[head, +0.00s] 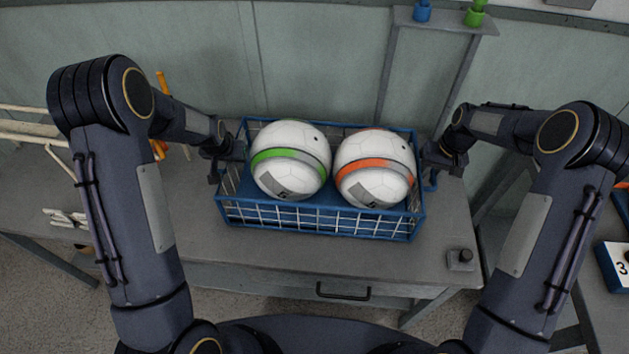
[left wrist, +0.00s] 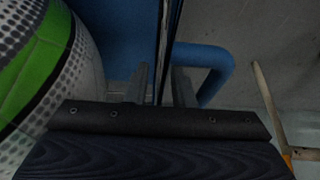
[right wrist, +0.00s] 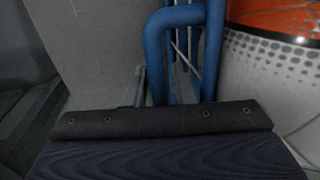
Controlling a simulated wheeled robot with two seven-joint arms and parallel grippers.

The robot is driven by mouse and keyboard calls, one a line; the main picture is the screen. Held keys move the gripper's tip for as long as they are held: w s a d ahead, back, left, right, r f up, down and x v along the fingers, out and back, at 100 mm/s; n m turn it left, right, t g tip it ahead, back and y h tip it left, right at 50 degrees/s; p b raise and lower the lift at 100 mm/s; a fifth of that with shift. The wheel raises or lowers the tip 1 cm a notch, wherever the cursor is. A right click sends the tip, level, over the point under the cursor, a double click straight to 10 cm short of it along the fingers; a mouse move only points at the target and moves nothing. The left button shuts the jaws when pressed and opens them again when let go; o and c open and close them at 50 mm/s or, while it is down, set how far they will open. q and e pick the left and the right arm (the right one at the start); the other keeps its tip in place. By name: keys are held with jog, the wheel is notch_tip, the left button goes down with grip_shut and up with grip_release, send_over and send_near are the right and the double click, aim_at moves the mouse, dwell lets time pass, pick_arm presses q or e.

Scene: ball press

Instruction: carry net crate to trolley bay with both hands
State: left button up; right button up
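The net crate (head: 318,219), a blue wire basket, stands level on the grey table. It holds a ball with a green band (head: 290,160) and a ball with an orange band (head: 374,168). My left gripper (head: 216,166) is at the crate's left end; its two fingers (left wrist: 160,88) stand apart, with the crate's end wall between them and the blue left handle (left wrist: 212,58) beside them. My right gripper (head: 443,166) is at the right end, beside the right handle (right wrist: 157,60); one finger shows left of the handle's bar and the other is hidden.
A grey frame with blue and green fittings (head: 446,20) stands behind. A numbered card (head: 617,262) is at the far right.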

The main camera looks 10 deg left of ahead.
pick_arm(q)
jog(key=shift+w+f, duration=0.1)
jog(key=shift+f, duration=0.05)
pick_arm(e)
jog(key=shift+f, duration=0.15)
pick_arm(q)
grip_shut()
pick_arm(e)
grip_shut()
